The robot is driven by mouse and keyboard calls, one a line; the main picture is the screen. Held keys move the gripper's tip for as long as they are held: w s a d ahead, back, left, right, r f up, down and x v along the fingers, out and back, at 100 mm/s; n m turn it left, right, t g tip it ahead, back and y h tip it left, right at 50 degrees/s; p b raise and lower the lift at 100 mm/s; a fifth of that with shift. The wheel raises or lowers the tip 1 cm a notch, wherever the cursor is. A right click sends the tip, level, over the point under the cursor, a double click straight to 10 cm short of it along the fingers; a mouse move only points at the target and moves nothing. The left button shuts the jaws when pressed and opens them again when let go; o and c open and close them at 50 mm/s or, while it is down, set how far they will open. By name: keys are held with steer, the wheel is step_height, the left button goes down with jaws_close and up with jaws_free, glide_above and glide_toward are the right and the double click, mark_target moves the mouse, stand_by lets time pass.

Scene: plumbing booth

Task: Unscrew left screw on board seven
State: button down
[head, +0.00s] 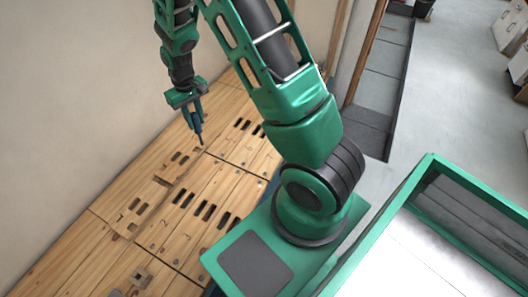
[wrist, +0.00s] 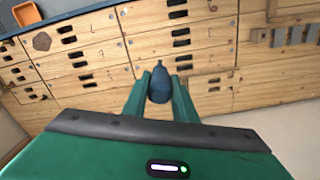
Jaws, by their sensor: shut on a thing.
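My gripper (head: 195,108) is shut on a dark blue tool with a thin tip (head: 198,131), which looks like a screwdriver. The tool points down over the wooden boards, and I cannot tell whether its tip touches wood. In the wrist view the tool (wrist: 159,86) sits between the two green fingers, its narrow end pointing away. A board with a mark like a 7 (head: 122,218) lies lower left of the gripper in the head view. Small dark dots show near board edges, but the left screw of board seven is too small to make out.
Several slotted wooden boards (head: 185,224) lie side by side below. A plain wall (head: 90,90) rises on the left. A small wooden piece with a hole (head: 140,276) lies at the lower left. An orange container (wrist: 27,14) shows in the wrist view. Grey floor (head: 440,110) is open at right.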

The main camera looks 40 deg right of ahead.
steer(key=d+f+n, duration=0.2)
steer(key=d+f, duration=1.2)
steer(key=f, duration=0.1)
steer(key=s+d+f+n, duration=0.3)
steer(key=d+f+n, duration=0.1)
steer(key=f+n, duration=0.4)
steer(key=s+d+f+n, duration=0.2)
steer(key=d+f+n, duration=0.2)
steer(key=f+n, duration=0.4)
steer(key=s+d+f+n, duration=0.3)
steer(key=d+f+n, duration=0.1)
steer(key=f+n, duration=0.5)
steer(key=shift+s+f, duration=0.3)
steer(key=shift+s, duration=0.05)
